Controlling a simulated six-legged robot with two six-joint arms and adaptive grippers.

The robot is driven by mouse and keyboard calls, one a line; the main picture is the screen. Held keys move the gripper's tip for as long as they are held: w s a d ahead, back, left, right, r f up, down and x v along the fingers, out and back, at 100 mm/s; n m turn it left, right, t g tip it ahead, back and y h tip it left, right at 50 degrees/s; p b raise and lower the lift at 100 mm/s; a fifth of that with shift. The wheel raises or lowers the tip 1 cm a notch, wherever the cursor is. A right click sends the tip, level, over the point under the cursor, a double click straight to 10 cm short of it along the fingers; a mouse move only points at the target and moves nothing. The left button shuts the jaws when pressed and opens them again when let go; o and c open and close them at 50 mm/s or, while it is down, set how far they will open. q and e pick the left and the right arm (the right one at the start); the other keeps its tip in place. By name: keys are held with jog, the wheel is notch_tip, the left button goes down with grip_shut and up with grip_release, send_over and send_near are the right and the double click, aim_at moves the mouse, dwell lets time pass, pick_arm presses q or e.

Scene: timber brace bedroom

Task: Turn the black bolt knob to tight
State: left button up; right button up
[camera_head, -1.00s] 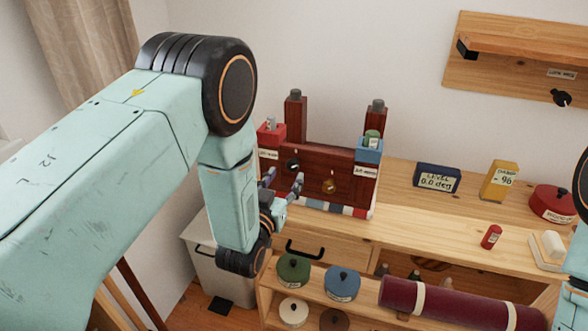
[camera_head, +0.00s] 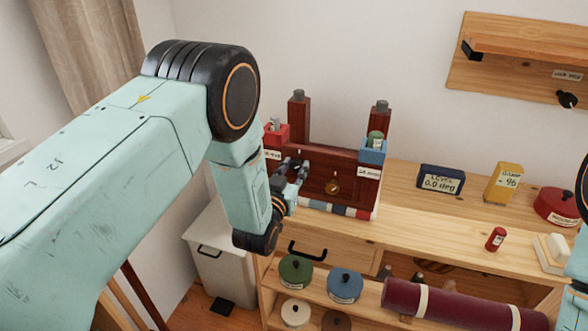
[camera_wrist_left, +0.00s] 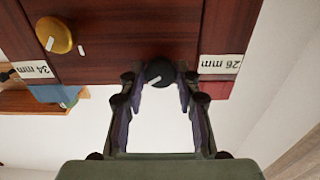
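The black bolt knob (camera_wrist_left: 159,73) sits on a dark red wooden board (camera_wrist_left: 130,30), beside the "26 mm" label (camera_wrist_left: 220,64). A pale pointer line shows on its face. My left gripper (camera_wrist_left: 160,78) has its two fingers spread, with the tips on either side of the knob; I cannot tell if they touch it. In the head view my left gripper (camera_head: 294,168) is at the left part of the board (camera_head: 318,172) and mostly hides the knob. A brass-yellow knob (camera_head: 332,187) is farther right on the board. My right gripper is out of the picture.
Two posts rise behind the board, with a red block (camera_head: 275,134) at left and a blue block (camera_head: 372,153) at right. A level display (camera_head: 440,180), a yellow gauge (camera_head: 501,183) and a red canister (camera_head: 560,206) stand on the bench to the right.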

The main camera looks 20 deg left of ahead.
pick_arm(q)
grip_shut()
jog(key=shift+m, duration=0.3)
jog(key=m+b, duration=0.1)
jog(key=m, duration=0.4)
jog(key=shift+f+m, duration=0.1)
jog(key=shift+m, duration=0.2)
jog(key=m+b, duration=0.1)
jog(key=m, duration=0.4)
jog(key=shift+d, duration=0.1)
jog(key=m, duration=0.3)
jog(key=m+b, duration=0.1)
jog(key=m, duration=0.2)
jog(key=shift+s+f+m+b, duration=0.1)
jog(key=shift+f+m+b, duration=0.1)
jog(key=shift+m+b, duration=0.15)
jog(key=m+b, duration=0.1)
jog(key=m, duration=0.5)
jog(key=shift+f+m, duration=0.15)
jog(key=shift+m, duration=0.2)
jog(key=shift+m, duration=0.3)
